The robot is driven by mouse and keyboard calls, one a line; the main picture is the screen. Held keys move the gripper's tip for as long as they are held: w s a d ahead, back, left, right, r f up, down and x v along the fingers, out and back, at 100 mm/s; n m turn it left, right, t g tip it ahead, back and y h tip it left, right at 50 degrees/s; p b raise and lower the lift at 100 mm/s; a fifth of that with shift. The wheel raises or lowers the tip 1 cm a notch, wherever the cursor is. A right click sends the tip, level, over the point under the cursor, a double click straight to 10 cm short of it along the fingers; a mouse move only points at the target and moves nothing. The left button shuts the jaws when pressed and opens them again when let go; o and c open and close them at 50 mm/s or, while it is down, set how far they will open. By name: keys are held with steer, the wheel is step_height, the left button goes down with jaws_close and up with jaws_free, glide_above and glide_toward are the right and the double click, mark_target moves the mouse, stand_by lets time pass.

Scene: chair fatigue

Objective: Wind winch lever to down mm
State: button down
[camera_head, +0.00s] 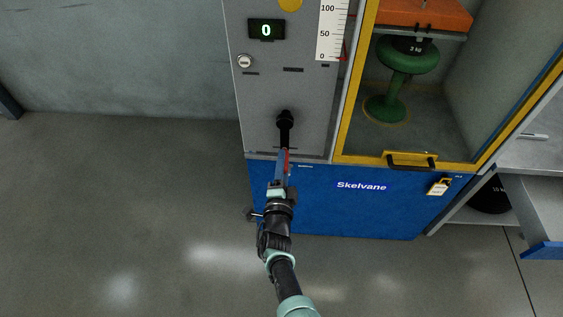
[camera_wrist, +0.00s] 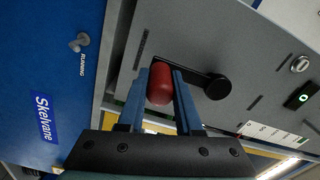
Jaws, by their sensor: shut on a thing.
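The winch lever is a black crank on the grey panel. Its hub (camera_head: 285,116) is at the upper end in the head view, and the hub also shows in the wrist view (camera_wrist: 217,87). The crank arm points down from the hub in the head view. Its red grip (camera_wrist: 160,83) sits between the two blue fingers of my gripper (camera_wrist: 161,88), which is shut on it. In the head view my gripper (camera_head: 281,174) hides most of the grip. The mm scale (camera_head: 332,25) has a red pointer (camera_head: 344,53) near 0. The display (camera_head: 266,29) reads 0.
A yellow-framed cabinet door with a black handle (camera_head: 411,161) stands right of the panel. Inside are a green stool (camera_head: 388,108) and an orange block (camera_head: 425,13). An open drawer (camera_head: 541,200) is at far right. Floor at left is clear.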

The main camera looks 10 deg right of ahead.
steer(key=shift+s+d+f, duration=0.1)
steer(key=shift+d, duration=0.1)
steer(key=c, duration=0.6)
jaws_free()
steer(key=shift+a, duration=0.1)
steer(key=p+v, duration=0.8)
steer(key=v, duration=0.5)
steer(key=shift+r, duration=0.2)
